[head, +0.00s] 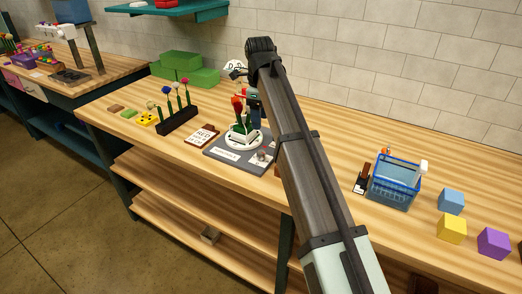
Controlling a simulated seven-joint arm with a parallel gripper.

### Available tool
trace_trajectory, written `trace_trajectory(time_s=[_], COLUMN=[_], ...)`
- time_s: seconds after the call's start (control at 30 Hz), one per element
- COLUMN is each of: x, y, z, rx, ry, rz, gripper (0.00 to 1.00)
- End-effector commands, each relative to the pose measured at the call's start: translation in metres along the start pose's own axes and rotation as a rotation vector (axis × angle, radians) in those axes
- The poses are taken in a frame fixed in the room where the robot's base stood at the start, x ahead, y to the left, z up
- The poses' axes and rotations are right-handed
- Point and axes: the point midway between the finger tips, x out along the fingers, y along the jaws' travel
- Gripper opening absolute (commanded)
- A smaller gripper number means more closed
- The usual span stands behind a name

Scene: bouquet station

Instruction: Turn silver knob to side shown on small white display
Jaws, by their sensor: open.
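A grey base board (227,160) lies on the bench left of my arm. It carries a white round plate with a red and green flower piece (238,112) standing on it. A small white display (225,154) is at the board's front left; its marking is too small to read. A small silver knob (262,155) appears at the front right of the board, on a pale patch; its pointing side cannot be made out. My gripper (253,112) hangs down behind the flower piece, partly hidden by it and my arm. It is open, apart from the knob.
A dark rack with several flowers (177,121) and green blocks (182,64) stand further left. A blue basket (394,181) and blue, yellow and purple cubes (452,228) are right. Bench between arm and basket is mostly clear.

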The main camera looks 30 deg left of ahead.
Motion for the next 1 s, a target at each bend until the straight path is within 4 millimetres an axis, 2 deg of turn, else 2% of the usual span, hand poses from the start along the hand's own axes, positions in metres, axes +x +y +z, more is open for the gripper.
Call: trace_trajectory(time_s=[0.17, 0.7, 1.0], x=[0.013, 0.104, 0.133], y=[0.0, 0.0, 0.0], z=[-0.002, -0.002, -0.001], rx=[0.01, 0.007, 0.007], ry=[0.004, 0.003, 0.002], rz=[0.0, 0.001, 0.0], gripper=[0.59, 0.59, 0.59])
